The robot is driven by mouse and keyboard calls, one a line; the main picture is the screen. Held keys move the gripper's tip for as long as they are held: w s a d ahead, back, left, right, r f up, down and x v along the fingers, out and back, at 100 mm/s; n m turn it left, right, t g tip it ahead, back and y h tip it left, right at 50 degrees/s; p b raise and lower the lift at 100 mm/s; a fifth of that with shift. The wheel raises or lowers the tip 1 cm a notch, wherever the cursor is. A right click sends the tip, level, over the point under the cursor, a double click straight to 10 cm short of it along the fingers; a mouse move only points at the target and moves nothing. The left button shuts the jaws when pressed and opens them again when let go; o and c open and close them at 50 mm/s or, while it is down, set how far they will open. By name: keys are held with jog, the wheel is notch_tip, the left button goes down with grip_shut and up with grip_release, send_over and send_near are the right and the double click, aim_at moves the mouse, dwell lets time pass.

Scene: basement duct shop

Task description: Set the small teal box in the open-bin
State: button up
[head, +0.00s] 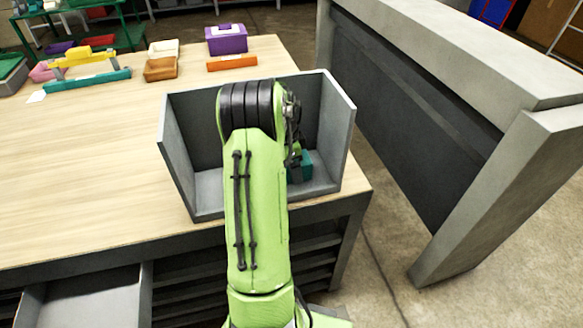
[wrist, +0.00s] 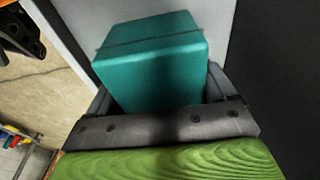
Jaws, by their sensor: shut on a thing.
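The open-bin (head: 183,150) is a grey, open-fronted box on the near right part of the wooden workbench. The small teal box (head: 306,166) is inside it, low near the right wall and partly hidden behind my arm. In the wrist view the teal box (wrist: 155,60) sits between the fingers of my gripper (wrist: 160,95), which is shut on it. A grey bin surface shows close beside the box. I cannot tell whether the box touches the bin floor.
Free wood lies left of the bin on the workbench (head: 80,170). A purple box (head: 226,39), an orange bar (head: 232,63), a brown tray (head: 160,69) and a teal-and-yellow item (head: 88,80) lie farther back. A tall grey panel (head: 420,100) stands to the right. An open drawer (head: 85,300) juts out at lower left.

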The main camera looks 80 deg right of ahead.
jog(key=shift+r, duration=0.1)
jog(key=o, duration=1.1)
jog(key=r+p, duration=0.1)
jog(key=r, duration=0.3)
jog(key=w+r+p, duration=0.1)
jog(key=r, duration=0.3)
jog(key=a+r+p, duration=0.1)
jog(key=r, duration=0.3)
jog(key=shift+w, duration=0.25)
